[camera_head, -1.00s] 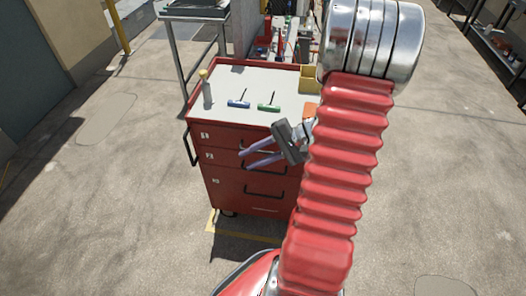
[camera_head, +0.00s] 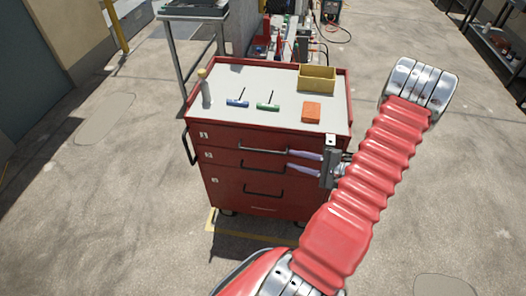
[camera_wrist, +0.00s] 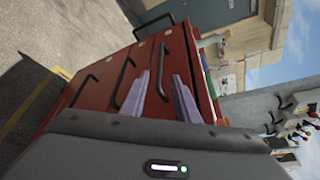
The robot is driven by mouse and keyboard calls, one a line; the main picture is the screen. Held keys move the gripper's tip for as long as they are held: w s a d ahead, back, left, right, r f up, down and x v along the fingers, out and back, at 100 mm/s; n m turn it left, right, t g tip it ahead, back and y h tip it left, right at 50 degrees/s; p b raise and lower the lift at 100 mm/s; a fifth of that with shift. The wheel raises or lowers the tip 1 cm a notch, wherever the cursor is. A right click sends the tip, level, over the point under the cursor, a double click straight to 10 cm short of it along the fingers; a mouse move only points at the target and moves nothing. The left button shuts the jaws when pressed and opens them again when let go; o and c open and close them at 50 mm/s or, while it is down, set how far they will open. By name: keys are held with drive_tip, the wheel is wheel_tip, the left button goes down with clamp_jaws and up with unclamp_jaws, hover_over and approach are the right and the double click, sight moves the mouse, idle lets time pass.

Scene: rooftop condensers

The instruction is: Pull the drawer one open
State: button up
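Drawer one (camera_head: 225,138) is the top drawer of the red tool cart, marked 1, and looks shut. Its dark bar handle (camera_head: 262,149) runs across its front; in the wrist view this handle (camera_wrist: 158,78) appears between my two fingers. My gripper (camera_head: 290,159) is open and empty, with two lavender fingers at the right end of the handle in the head view. In the wrist view my gripper (camera_wrist: 160,88) points at the drawer fronts. I cannot tell whether the fingers touch the handle.
Below are drawer two (camera_head: 225,159) and drawer three (camera_head: 230,190), both shut. On the cart top (camera_head: 285,85) are a yellow bin (camera_head: 317,79), an orange block (camera_head: 312,112), blue and green T-handled tools, and a bottle (camera_head: 205,88). Open concrete lies left and right of the cart.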

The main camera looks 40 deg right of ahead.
sight(266, 152)
drive_tip(key=x, duration=1.4)
drive_tip(key=shift+s, duration=0.1)
drive_tip(key=shift+c, duration=0.4)
clamp_jaws()
